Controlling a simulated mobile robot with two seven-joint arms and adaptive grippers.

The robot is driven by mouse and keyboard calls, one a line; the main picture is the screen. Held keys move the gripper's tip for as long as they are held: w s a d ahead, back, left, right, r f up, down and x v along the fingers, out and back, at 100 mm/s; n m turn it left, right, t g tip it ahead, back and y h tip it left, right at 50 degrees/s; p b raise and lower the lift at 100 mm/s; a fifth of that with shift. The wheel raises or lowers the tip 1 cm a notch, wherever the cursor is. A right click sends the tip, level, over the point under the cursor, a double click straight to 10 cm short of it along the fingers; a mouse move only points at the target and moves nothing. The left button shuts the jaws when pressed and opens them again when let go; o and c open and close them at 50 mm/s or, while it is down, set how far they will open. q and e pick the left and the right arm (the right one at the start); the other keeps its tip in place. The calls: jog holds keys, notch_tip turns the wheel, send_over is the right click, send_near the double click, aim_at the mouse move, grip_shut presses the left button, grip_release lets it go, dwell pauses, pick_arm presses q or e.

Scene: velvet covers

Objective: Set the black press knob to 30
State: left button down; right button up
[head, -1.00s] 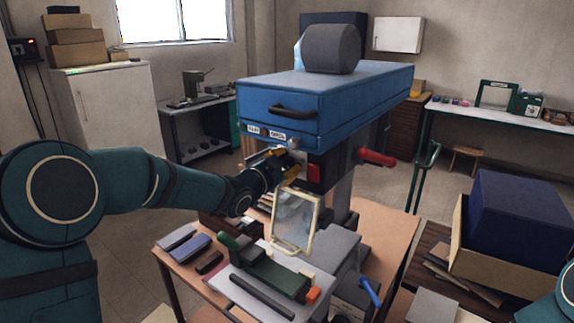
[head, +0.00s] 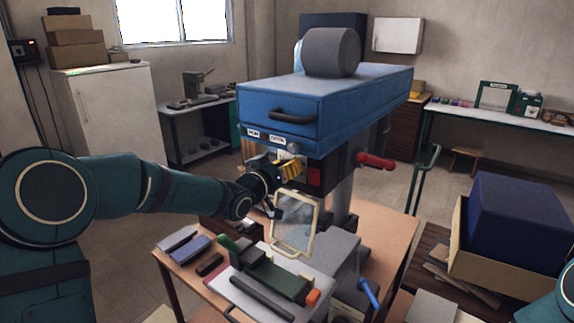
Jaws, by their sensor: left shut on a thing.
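The blue drill press (head: 280,110) stands in the middle of the head view with its front panel facing me. My left gripper (head: 291,170) is at the front of the press, just below the two white labels (head: 277,140). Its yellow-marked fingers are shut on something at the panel. The black press knob is hidden behind the fingers, so its pointer and setting cannot be read. The gripper's place fits a grip on that knob. My right gripper is out of view.
A red switch (head: 314,176) and a red-handled lever (head: 376,160) sit to the right of the gripper. A framed clear guard (head: 294,226) hangs just below it. A green vise (head: 270,277) and small items lie on the bench below.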

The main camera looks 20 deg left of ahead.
pick_arm(q)
jog(key=n+p, duration=0.2)
jog(key=n, duration=0.5)
dwell(0.5)
jog(key=c, duration=0.6)
grip_release()
jog(key=shift+d, duration=0.1)
jog(key=v, duration=1.2)
